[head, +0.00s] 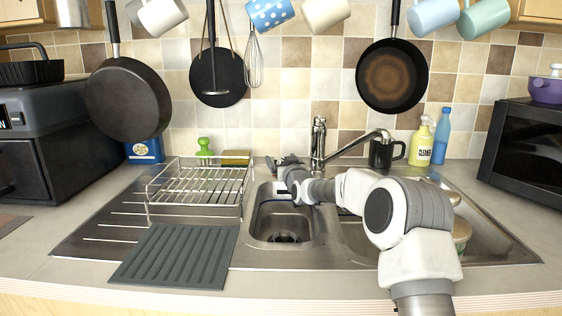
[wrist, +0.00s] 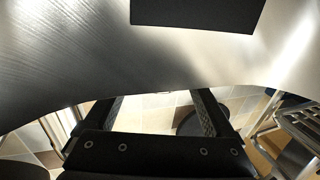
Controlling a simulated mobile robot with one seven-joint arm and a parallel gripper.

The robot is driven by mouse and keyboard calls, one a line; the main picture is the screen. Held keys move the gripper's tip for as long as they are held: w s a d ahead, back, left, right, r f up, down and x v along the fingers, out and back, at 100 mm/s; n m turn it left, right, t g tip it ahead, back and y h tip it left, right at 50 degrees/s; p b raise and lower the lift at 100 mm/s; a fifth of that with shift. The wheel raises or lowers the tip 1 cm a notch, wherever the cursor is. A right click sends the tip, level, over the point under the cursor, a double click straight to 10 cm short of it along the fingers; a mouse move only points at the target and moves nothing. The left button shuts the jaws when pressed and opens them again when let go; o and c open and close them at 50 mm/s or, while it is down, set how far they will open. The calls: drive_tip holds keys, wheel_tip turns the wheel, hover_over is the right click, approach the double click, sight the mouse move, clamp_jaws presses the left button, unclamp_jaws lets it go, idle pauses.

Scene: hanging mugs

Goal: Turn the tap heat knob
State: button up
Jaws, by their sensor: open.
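The chrome tap (head: 318,145) stands upright behind the sink, with its spout reaching to the right. I cannot make out the heat knob as a separate part. My gripper (head: 276,163) is low at the back of the left basin, just left of the tap's base; its fingertips are small and dark there. In the wrist view my gripper (wrist: 157,108) shows two dark fingers spread apart, with nothing clearly held between them. A large brushed-metal surface (wrist: 150,60) fills the upper wrist view very close up; I cannot tell what it belongs to.
A wire dish rack (head: 196,188) stands left of the basin (head: 285,218). A sponge (head: 236,157) and green brush (head: 204,147) are behind it. A black mug (head: 384,154) and bottles (head: 421,143) stand right of the tap. Pans and mugs hang above.

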drive_tip(key=shift+w+a, duration=0.15)
drive_tip(key=shift+w, duration=0.3)
